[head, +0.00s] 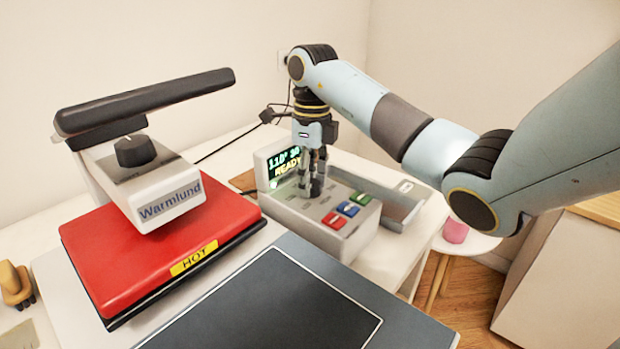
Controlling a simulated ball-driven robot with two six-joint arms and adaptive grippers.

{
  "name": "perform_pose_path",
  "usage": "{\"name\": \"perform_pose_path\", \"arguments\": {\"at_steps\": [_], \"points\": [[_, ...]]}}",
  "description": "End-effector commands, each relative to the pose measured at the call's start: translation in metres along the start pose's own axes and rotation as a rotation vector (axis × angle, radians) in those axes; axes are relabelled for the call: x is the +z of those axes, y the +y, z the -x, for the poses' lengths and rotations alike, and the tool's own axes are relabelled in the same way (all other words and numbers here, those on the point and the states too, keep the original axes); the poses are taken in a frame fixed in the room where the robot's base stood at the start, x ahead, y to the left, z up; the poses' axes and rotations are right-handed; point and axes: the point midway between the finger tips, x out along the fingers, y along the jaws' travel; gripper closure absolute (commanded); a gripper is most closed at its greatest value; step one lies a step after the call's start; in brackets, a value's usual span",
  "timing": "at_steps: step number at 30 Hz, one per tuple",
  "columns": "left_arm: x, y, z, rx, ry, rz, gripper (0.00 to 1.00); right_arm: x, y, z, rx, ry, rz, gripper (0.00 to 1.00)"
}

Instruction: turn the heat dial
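The control box (290,203) is pale grey, with a lit display (284,163) that reads about 110°, 30 and READY. My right gripper (312,187) points straight down over the top panel of this box, just right of the display. Its dark fingers are close together at the panel. A small dark shape shows at the fingertips, but whether it is a dial or part of the fingers is unclear. A black knob (135,150) sits on the white head of the Warmlund heat press (165,195), away from my gripper. My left gripper is out of view.
Red, blue and green buttons (348,209) lie in front of my gripper. The red HOT plate (150,255) and the black press handle (150,100) stand at left. A dark flat pad (260,310) fills the front. A grey tray (405,208) is behind the box.

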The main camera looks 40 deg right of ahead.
Motion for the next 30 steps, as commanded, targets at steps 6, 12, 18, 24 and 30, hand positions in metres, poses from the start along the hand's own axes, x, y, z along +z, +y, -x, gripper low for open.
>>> {"name": "perform_pose_path", "arguments": {"at_steps": [6, 12, 18, 24, 30], "points": [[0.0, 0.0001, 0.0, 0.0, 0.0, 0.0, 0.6, 0.0001, -0.0002, 0.0002, 0.0, 0.0, 0.0, 0.96], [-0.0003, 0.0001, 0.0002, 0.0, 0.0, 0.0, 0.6, 0.0001, -0.0004, 0.0004, -0.001, -0.002, -0.02, 0.96], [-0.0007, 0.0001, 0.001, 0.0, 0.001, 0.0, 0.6, 0.0, -0.0009, 0.0006, -0.001, -0.007, -0.106, 0.96], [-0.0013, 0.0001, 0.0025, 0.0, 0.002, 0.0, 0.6, -0.0004, -0.0016, 0.001, -0.001, -0.017, -0.26, 0.96], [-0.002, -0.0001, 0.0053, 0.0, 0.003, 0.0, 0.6, -0.0007, -0.0023, 0.0017, -0.001, -0.029, -0.449, 0.96]]}}
